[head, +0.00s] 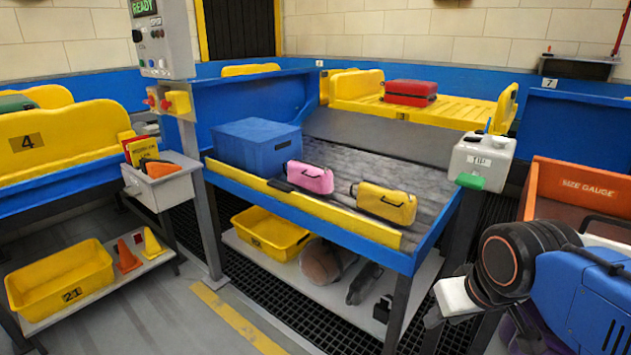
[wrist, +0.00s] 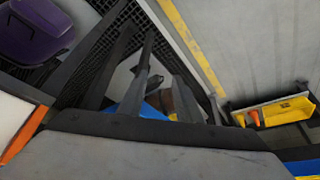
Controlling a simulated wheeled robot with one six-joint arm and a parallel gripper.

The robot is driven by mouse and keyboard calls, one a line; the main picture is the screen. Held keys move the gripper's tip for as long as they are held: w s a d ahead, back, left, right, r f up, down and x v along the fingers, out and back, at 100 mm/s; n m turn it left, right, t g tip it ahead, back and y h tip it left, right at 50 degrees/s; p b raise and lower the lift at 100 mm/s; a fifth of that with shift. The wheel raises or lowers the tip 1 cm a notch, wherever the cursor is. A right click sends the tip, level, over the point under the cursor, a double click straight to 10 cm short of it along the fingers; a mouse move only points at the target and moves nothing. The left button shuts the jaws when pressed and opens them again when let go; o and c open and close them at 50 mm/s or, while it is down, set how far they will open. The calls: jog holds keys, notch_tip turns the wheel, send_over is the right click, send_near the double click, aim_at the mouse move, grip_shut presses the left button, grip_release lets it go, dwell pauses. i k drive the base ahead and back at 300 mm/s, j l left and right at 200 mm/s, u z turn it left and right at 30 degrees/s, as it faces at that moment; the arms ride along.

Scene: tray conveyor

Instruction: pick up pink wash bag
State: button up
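The pink wash bag (head: 311,178) is a small rounded bag with a dark handle or zip line. It sits upright on the grey belt of the blue-framed table, close behind the yellow front edge, between a blue box (head: 257,146) and a yellow bag (head: 386,204). My gripper (head: 438,313) is at the lower right of the head view, in front of and below the table's right end, well apart from the pink bag. The pink bag does not show in the wrist view.
A white canister (head: 482,158) stands at the table's right corner, an orange bin (head: 579,189) to its right. A yellow tub (head: 270,233) sits on the shelf below. A red case (head: 410,92) lies on the yellow tray behind. In the wrist view, a purple case (wrist: 33,30) is at upper left.

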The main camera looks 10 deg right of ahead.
aim_at(317, 180)
jog(key=i+j+u, duration=0.1)
jog(key=i+u, duration=0.2)
jog(key=i, duration=0.6)
